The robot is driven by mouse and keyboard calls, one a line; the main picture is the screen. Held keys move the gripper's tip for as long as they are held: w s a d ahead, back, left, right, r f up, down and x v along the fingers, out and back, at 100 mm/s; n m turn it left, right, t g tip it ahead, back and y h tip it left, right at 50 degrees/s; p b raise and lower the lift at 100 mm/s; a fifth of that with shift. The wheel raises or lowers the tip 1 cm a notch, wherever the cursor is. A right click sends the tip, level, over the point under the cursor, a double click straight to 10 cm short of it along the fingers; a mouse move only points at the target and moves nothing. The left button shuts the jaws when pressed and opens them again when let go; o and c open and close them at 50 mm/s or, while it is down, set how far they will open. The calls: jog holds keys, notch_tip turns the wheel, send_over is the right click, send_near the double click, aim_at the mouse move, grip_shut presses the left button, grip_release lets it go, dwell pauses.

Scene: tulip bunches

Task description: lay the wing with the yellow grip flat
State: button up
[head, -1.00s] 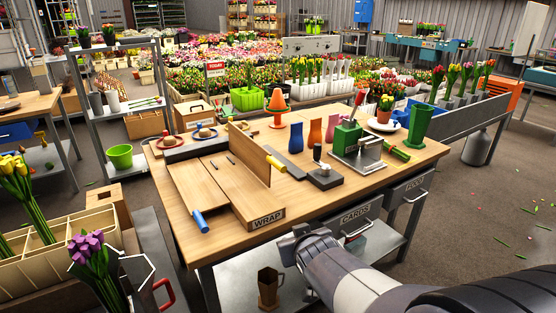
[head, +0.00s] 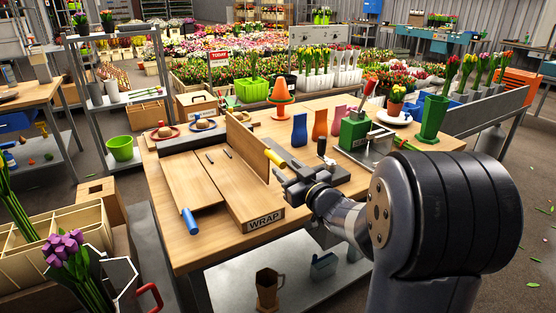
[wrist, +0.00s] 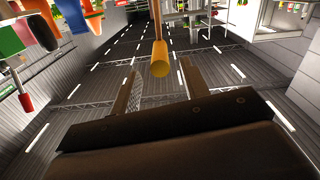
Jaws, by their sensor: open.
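The wing with the yellow grip (head: 243,147) is a wooden panel standing upright along the right edge of the WRAP board (head: 228,184). Its yellow grip (head: 276,158) sticks out from the near end, toward my gripper. My gripper (head: 282,174) is open at the near right of this grip. In the wrist view the yellow grip (wrist: 159,62) shows ahead of and between the two spread fingers, with a gap on both sides. I cannot tell how deep it sits between the fingers. The other wing, with a blue grip (head: 190,221), lies flat on the left.
An orange cone (head: 281,90) is at the back. My arm covers the table's right front.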

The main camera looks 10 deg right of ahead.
aim_at(276, 159)
jog(key=x, duration=0.6)
jog(key=shift+w+a, duration=0.1)
jog(key=shift+w, duration=0.2)
grip_shut()
